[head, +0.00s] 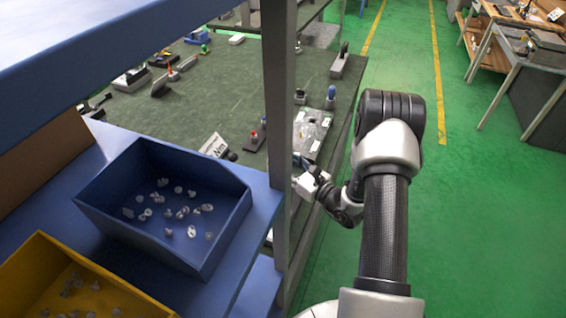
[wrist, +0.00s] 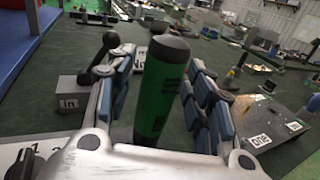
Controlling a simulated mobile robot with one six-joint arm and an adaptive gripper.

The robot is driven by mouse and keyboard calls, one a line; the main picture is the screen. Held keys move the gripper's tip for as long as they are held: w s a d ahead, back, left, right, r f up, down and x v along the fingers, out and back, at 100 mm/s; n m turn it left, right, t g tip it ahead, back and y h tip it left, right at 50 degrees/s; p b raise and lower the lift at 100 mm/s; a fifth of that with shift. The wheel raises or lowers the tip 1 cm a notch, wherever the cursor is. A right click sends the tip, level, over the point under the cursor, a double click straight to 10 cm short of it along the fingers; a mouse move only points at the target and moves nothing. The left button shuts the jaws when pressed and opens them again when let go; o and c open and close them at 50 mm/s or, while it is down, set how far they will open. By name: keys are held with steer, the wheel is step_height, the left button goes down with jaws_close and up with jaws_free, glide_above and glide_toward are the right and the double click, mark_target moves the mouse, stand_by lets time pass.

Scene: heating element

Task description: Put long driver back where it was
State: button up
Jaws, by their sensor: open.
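A thick green handle with a black top, which looks like the long driver (wrist: 160,95), stands nearly upright in the wrist view. My gripper (wrist: 165,78) is open, with its blue-padded fingers on either side of the handle. Narrow gaps show between the handle and the pads. The handle's lower end is hidden behind the gripper body. In the head view my gripper (head: 308,172) is low at the bench's right edge, partly behind the grey post; the driver cannot be made out there.
A grey block with a black ball-topped lever (wrist: 82,92) stands left of the fingers. A grey labelled box (wrist: 268,125) is on the right. In the head view, a blue bin (head: 130,225) with small white parts and a grey post (head: 279,100) stand left of my arm. Green floor (head: 470,220) is open on the right.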

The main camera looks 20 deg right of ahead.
steer(key=shift+r, duration=0.2)
steer(key=shift+s+d+p, duration=0.2)
steer(key=shift+s+p, duration=0.05)
steer(key=shift+p, duration=0.05)
steer(key=p+v, duration=0.1)
steer(key=v, duration=1)
steer(key=shift+s, duration=0.2)
steer(key=shift+f, duration=0.1)
